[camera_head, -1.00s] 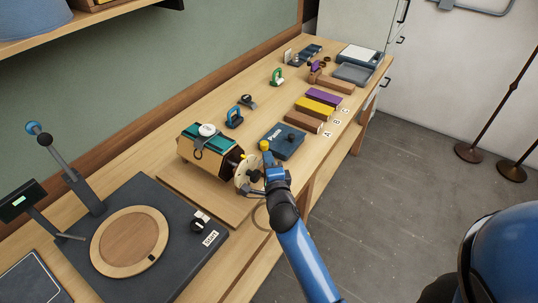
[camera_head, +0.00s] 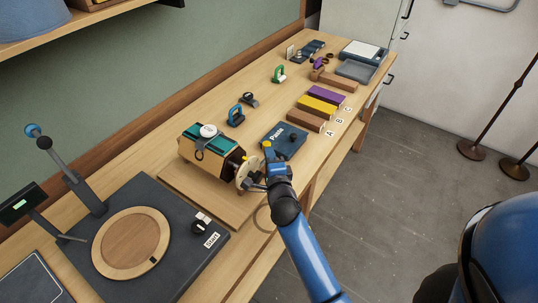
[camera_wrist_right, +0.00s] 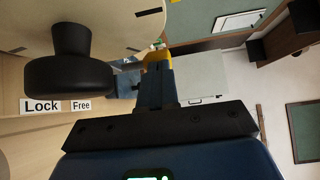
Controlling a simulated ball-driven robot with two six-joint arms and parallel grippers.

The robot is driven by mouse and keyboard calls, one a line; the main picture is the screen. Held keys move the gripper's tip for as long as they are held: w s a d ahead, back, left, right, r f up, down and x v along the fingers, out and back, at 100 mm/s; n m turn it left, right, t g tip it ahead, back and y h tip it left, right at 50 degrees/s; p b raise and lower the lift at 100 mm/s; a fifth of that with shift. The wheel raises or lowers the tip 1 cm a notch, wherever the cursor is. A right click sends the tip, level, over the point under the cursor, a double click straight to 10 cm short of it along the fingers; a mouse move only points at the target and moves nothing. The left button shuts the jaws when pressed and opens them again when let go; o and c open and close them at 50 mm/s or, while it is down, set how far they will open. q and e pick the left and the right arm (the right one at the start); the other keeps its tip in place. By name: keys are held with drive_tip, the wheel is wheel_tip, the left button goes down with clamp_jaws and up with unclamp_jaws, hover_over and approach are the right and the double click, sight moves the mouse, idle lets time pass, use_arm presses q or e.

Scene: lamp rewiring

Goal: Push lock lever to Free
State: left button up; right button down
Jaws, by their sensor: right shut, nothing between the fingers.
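The wooden lamp housing (camera_head: 208,163) with a teal top sits on the bench, a pale round disc (camera_head: 243,176) at its right end. In the right wrist view a black knob on a stem (camera_wrist_right: 70,75) stands out from the pale disc (camera_wrist_right: 30,22). Below the knob are the labels Lock (camera_wrist_right: 41,106) and Free (camera_wrist_right: 81,105). I cannot tell a separate lock lever from the other parts. My right gripper (camera_head: 267,147) is shut and empty, beside the disc; its yellow tips (camera_wrist_right: 157,57) are right of the knob. My left gripper is out of view.
The dark Paste box (camera_head: 284,140) lies just beyond my right gripper. Behind it are brown, yellow (camera_head: 317,106) and purple blocks marked A, B and C. A dark base with a round wooden plate (camera_head: 131,241) and a Start label is at the near left.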

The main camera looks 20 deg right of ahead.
drive_tip(key=w+d+m+g+p, duration=0.1)
drive_tip(key=p, duration=0.1)
drive_tip(key=w+d+m+g+y+p, duration=0.1)
drive_tip(key=d+p, duration=0.1)
drive_tip(key=shift+w+d+r+m+g, duration=0.1)
drive_tip(key=shift+w+d+m+g, duration=0.05)
drive_tip(key=shift+w+m+g, duration=0.2)
drive_tip(key=shift+s, duration=0.15)
drive_tip(key=shift+s+a+f, duration=0.2)
drive_tip(key=shift+s+a, duration=0.2)
drive_tip(key=shift+a, duration=0.2)
drive_tip(key=shift+r, duration=0.1)
